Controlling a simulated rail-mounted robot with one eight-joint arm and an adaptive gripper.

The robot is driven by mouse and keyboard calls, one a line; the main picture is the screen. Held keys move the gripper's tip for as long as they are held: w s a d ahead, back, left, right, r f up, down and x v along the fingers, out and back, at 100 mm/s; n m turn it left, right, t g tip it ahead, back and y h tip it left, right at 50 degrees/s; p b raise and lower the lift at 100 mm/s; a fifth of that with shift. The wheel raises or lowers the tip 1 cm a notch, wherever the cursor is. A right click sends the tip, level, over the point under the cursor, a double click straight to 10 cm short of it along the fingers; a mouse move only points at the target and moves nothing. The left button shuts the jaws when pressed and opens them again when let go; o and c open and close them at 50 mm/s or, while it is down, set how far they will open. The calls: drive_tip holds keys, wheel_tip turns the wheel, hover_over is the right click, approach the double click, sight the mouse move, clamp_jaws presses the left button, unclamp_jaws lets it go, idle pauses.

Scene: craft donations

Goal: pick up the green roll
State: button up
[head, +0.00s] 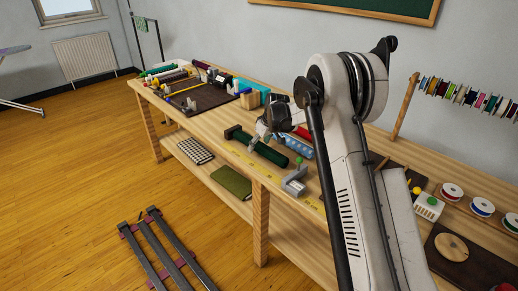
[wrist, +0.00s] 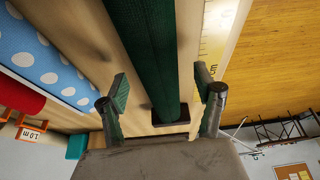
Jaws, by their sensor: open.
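The green roll (head: 270,153) lies on the wooden workbench, dark green with a dark block at its end. In the wrist view the green roll (wrist: 150,45) runs from the top edge down to a dark end plate (wrist: 170,119). My gripper (head: 263,136) is over the roll toward its far end in the head view and hides part of it. In the wrist view my gripper (wrist: 162,92) is open, with one finger on each side of the roll. Gaps show between the fingers and the roll, and nothing is held.
A blue white-dotted roll (wrist: 45,60) and a red roll (wrist: 18,95) lie left of the green roll in the wrist view. A yellow measuring strip (wrist: 212,38) runs along the bench edge on the other side. A grey clamp (head: 294,182) stands near the roll's near end.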

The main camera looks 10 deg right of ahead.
drive_tip(key=shift+x, duration=0.95)
drive_tip(key=c, duration=1.5)
